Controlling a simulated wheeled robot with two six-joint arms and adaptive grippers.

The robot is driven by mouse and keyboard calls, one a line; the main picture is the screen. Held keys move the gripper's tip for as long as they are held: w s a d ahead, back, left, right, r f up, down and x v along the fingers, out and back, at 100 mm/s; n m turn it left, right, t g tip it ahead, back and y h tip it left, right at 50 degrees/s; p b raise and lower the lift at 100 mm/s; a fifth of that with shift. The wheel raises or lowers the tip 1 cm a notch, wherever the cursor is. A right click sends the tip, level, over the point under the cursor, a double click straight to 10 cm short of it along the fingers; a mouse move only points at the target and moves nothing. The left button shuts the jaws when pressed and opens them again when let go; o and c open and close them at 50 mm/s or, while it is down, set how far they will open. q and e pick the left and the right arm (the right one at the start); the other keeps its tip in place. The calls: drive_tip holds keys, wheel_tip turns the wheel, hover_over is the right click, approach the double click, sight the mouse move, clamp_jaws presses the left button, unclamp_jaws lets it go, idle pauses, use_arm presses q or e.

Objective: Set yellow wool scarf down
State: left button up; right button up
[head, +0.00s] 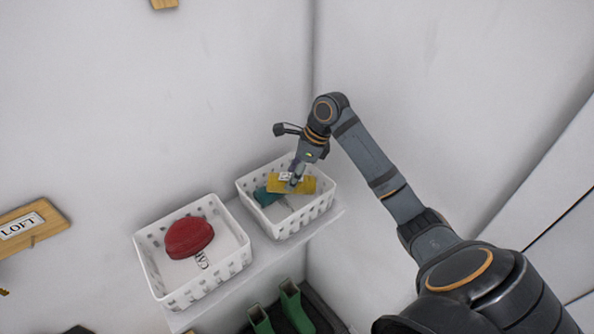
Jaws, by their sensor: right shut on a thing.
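The yellow wool scarf (306,185) is a flat, folded yellow piece at the right-hand white basket (308,218). My right gripper (293,184) is shut on the scarf, its fingers pointing down over the basket's opening. A teal item (265,196) lies in the same basket, partly covered by the scarf. I cannot tell whether the scarf touches the basket floor. My left gripper is not in the head view.
A second white basket (215,280) stands to the left on the shelf (262,262), with a red rounded item (189,238) inside. Green boots (293,306) stand below the shelf. A wooden LOFT sign (45,234) is at the left. White walls close in behind.

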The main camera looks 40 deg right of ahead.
drive_tip(key=o, duration=1.2)
drive_tip(key=shift+s+a+r, duration=0.3)
drive_tip(key=shift+s+a, duration=0.2)
drive_tip(key=shift+a, duration=0.3)
drive_tip(key=shift+c, duration=0.2)
drive_tip(key=shift+o, duration=0.3)
drive_tip(key=shift+a, duration=0.35)
drive_tip(key=shift+w+d, duration=0.1)
drive_tip(key=shift+d, duration=0.15)
drive_tip(key=shift+w+d+f, duration=0.1)
drive_tip(key=shift+d, duration=0.15)
drive_tip(key=shift+b+v, duration=0.6)
drive_tip(key=shift+v, duration=0.4)
drive_tip(key=b+v, duration=0.1)
drive_tip(key=v, duration=0.3)
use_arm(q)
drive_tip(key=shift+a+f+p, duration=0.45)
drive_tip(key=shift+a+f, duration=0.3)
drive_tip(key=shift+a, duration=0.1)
use_arm(e)
drive_tip(key=v, duration=0.6)
drive_tip(key=shift+s, duration=0.2)
drive_tip(key=shift+a, duration=0.2)
